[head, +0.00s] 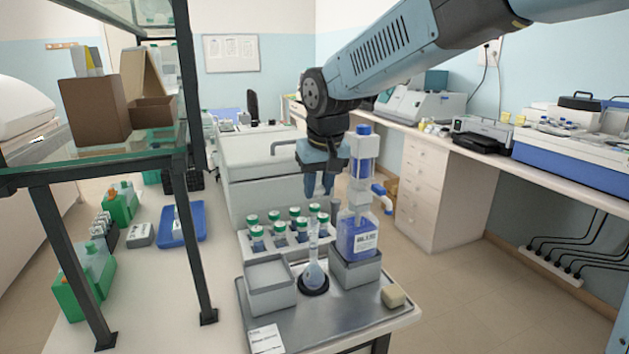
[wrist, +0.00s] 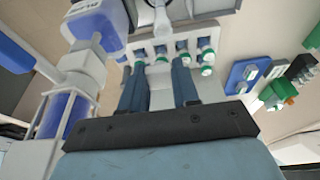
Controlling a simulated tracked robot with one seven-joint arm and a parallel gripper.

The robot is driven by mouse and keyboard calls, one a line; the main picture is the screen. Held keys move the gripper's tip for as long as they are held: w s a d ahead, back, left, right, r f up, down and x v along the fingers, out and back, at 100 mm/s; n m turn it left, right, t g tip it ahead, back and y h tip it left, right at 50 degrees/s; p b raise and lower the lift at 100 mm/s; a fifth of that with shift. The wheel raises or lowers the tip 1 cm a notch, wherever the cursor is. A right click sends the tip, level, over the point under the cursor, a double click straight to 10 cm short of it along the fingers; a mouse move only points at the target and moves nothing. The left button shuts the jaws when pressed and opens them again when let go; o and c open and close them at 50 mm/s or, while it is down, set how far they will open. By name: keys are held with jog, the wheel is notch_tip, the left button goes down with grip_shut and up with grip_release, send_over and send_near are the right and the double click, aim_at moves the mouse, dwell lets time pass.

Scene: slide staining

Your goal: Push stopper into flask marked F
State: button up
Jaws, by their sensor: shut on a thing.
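A clear round-bottomed flask (head: 315,277) with a long narrow neck stands upright in a dark ring on the grey tray (head: 330,325). I cannot read a letter on it. Part of it also shows at the top edge of the wrist view (wrist: 160,14). My gripper (head: 319,196) points down, above and slightly behind the flask's neck, apart from it. In the wrist view my two blue fingers (wrist: 160,72) stand some way apart. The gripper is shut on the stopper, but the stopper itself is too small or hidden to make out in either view.
A bottle of blue liquid with a dispenser (head: 357,233) stands on a grey block right of the flask, close to my gripper. A white rack of green-capped vials (head: 285,250) is behind. A grey box (head: 270,285) stands left, a beige block (head: 393,296) right.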

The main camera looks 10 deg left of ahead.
aim_at(315, 230)
jog(key=shift+s+a+f, duration=0.15)
jog(key=shift+a+f, duration=0.05)
jog(key=shift+f, duration=0.4)
jog(key=shift+s+a+f, duration=0.1)
jog(key=shift+a+f, duration=0.05)
jog(key=shift+f, duration=1.85)
jog(key=shift+s+f, duration=0.1)
jog(key=shift+s, duration=0.1)
jog(key=shift+w+f, duration=0.1)
jog(key=shift+f, duration=0.6)
dwell(0.7)
jog(key=o, duration=1.5)
jog(key=shift+r, duration=0.1)
jog(key=shift+w+r, duration=0.1)
jog(key=shift+r, duration=2.8)
